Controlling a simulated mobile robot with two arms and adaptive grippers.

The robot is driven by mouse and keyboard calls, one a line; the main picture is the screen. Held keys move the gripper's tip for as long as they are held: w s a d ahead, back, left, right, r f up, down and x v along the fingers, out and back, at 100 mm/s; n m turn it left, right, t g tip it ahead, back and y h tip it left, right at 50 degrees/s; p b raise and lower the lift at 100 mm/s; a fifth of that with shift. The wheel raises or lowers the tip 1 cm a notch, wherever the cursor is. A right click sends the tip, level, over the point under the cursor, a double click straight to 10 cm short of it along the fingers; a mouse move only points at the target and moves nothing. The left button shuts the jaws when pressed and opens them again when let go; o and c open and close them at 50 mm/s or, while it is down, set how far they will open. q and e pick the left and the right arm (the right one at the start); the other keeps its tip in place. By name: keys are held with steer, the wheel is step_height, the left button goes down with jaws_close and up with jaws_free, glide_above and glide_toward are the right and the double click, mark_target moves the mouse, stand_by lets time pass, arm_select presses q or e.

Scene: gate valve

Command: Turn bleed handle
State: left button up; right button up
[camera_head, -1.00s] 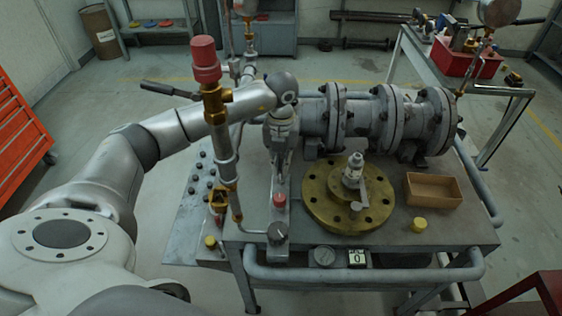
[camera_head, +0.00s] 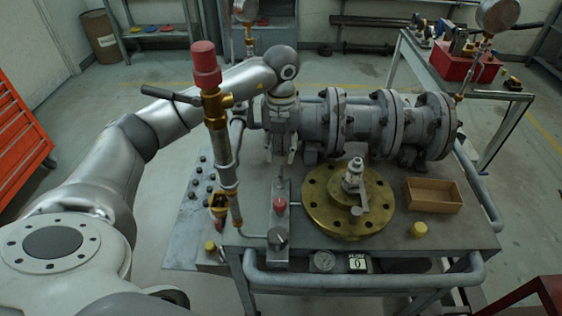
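A brass valve (camera_head: 214,104) with a red cap (camera_head: 205,62) tops an upright pipe left of centre. A long black lever handle (camera_head: 170,95) points left from it. A small grey fitting with a short lever (camera_head: 361,196) stands on the brass flange (camera_head: 318,212); the frames do not show which is the bleed handle. My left gripper (camera_head: 281,158) points down behind the upright pipe, left of the flange and apart from both levers. Its two fingers look spread, with nothing visible between them. My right gripper is not in view.
A grey flanged pipe body (camera_head: 372,122) lies across the back of the bench. A tan tray (camera_head: 434,196) and a yellow cap (camera_head: 419,229) sit at right. A red plunger (camera_head: 279,206) and a grey knob (camera_head: 278,238) are at the front. A tubular rail (camera_head: 360,281) borders the bench.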

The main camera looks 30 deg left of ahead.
mark_target(281, 169)
arm_select(q)
step_height(281, 169, up, 5)
steer(key=shift+r, duration=0.2)
stand_by(0.5)
